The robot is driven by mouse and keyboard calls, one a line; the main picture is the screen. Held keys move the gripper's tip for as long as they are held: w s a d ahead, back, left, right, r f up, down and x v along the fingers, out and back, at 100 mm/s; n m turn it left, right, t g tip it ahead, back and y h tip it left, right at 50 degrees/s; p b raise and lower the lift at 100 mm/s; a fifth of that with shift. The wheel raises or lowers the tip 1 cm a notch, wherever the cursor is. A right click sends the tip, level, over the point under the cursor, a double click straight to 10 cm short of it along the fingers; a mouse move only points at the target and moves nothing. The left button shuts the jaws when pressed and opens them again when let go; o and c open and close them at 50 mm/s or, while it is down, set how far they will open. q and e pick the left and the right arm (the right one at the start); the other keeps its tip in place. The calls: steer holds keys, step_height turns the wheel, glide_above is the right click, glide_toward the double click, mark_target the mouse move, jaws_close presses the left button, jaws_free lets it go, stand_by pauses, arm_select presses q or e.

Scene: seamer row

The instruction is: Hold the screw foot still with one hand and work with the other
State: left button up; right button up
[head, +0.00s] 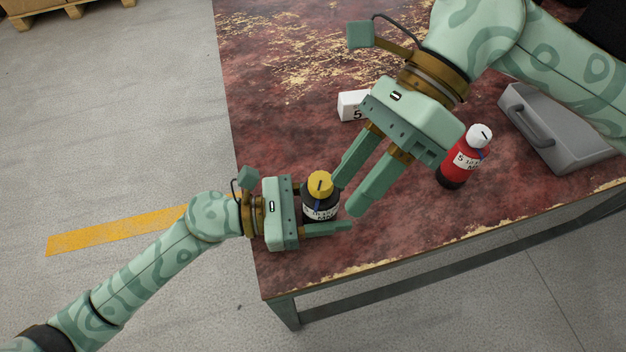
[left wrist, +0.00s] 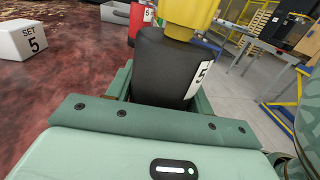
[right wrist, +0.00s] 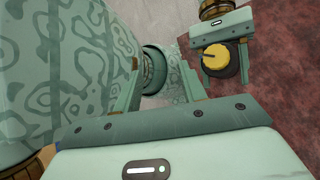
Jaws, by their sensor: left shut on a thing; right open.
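The screw foot appears as a black cylindrical body (head: 318,208) with a white label and a yellow cap (head: 319,185). It stands upright near the table's left edge. My left gripper (head: 328,207) is shut around the black body; the left wrist view shows the body (left wrist: 165,68) between its fingers, below the yellow cap (left wrist: 188,14). My right gripper (head: 349,194) is open and empty, its fingertips just right of the yellow cap. In the right wrist view the cap (right wrist: 215,60) lies off to the right, outside the fingers.
A red bottle-shaped piece (head: 461,168) with a white cap stands to the right. A white block marked 5 (head: 352,105) sits behind my right gripper. A grey handled case (head: 560,135) lies at the right. The worn red table (head: 270,120) ends at the left and front.

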steer(key=s+m+g+y, duration=0.3)
steer(key=m+y, duration=0.2)
steer(key=m, duration=0.3)
steer(key=m+t+y, duration=0.6)
steer(key=m+t, duration=0.8)
steer(key=m, duration=1.8)
glide_toward(309, 181)
steer(key=x, duration=0.7)
steer(key=f+x, duration=0.1)
steer(key=x, duration=0.2)
steer(key=shift+w+a, duration=0.1)
steer(key=shift+w, duration=0.2)
steer(key=c, duration=0.7)
